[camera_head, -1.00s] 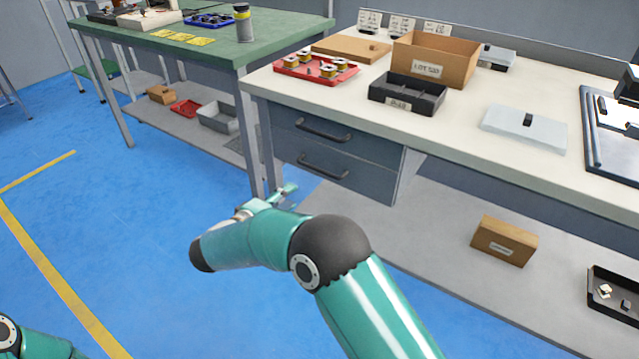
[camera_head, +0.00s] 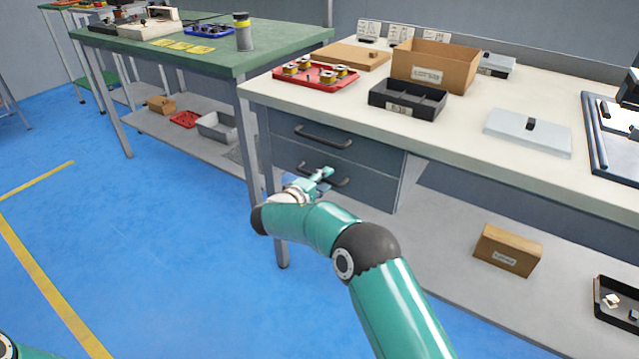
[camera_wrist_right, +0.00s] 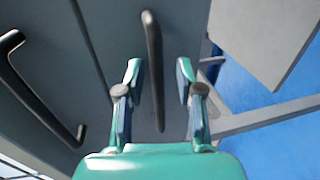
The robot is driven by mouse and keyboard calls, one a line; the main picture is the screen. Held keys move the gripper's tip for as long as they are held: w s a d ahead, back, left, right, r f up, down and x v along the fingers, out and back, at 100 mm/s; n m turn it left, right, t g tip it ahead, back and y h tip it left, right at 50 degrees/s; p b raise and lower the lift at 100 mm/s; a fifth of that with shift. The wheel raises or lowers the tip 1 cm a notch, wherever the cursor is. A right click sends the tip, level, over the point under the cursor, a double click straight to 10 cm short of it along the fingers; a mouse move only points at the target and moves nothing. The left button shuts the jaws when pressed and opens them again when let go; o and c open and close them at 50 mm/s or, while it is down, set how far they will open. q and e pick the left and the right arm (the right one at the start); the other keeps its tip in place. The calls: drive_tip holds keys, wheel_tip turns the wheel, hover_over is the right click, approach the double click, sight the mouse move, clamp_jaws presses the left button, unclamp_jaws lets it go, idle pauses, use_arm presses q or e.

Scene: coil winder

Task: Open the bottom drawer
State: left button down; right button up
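The bottom drawer (camera_head: 368,186) is the lower of two grey drawers under the white-topped bench, and looks shut. Its dark bar handle (camera_wrist_right: 153,45) runs between the two fingers of my right gripper (camera_wrist_right: 159,75) in the right wrist view. The fingers are apart, one on each side of the bar, with gaps to it. In the head view my right gripper (camera_head: 322,180) is in front of the bottom drawer and hides part of its handle. The top drawer's handle (camera_wrist_right: 38,92) shows at the left in the wrist view. My left gripper is out of view.
The top drawer (camera_head: 365,152) is shut just above. A bench leg (camera_head: 277,240) stands left of the drawers. A lower shelf (camera_head: 440,225) with a cardboard box (camera_head: 507,250) lies to the right. Blue floor (camera_head: 150,230) is clear to the left.

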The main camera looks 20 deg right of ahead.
drive_tip(key=shift+w+d, duration=0.1)
clamp_jaws()
idle(0.3)
